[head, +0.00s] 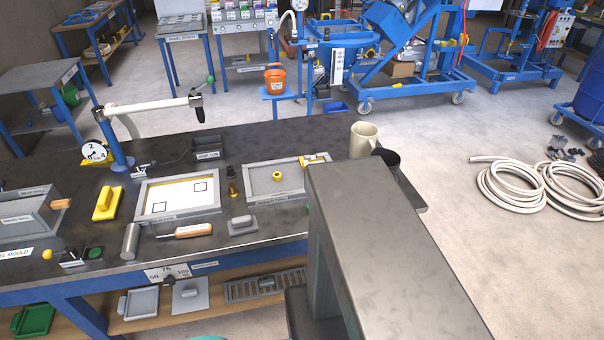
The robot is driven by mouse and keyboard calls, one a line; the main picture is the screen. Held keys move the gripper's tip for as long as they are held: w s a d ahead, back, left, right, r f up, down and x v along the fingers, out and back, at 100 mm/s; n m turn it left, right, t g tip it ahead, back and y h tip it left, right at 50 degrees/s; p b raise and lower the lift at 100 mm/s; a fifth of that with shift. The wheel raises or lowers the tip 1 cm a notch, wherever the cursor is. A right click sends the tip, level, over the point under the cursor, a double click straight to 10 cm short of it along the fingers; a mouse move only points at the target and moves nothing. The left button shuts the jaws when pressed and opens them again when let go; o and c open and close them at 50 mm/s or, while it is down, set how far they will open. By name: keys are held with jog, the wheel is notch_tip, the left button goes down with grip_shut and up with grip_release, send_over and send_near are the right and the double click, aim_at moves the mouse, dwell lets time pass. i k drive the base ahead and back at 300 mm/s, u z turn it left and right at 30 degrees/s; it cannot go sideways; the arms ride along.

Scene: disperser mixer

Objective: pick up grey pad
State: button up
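The grey pad (243,226) lies on the dark workbench top (270,148), near its front edge. It is a small flat grey block with a raised grip on top. It sits in front of the right-hand framed tray (252,189) and to the right of a wooden-handled tool (186,231). Nothing visibly covers it. My large grey arm link fills the lower right of the head view, to the right of the pad. My gripper is not in view.
A yellow pad (107,203) of similar shape lies left of the left-hand framed tray (178,196). A metal cylinder (130,241) stands near the front edge. A lower shelf holds other pads.

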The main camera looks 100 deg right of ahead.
aim_at(240, 225)
jog(key=u, duration=0.4)
jog(key=k, duration=0.25)
jog(key=z, duration=2.35)
jog(key=k, duration=0.2)
jog(key=z, duration=2.35)
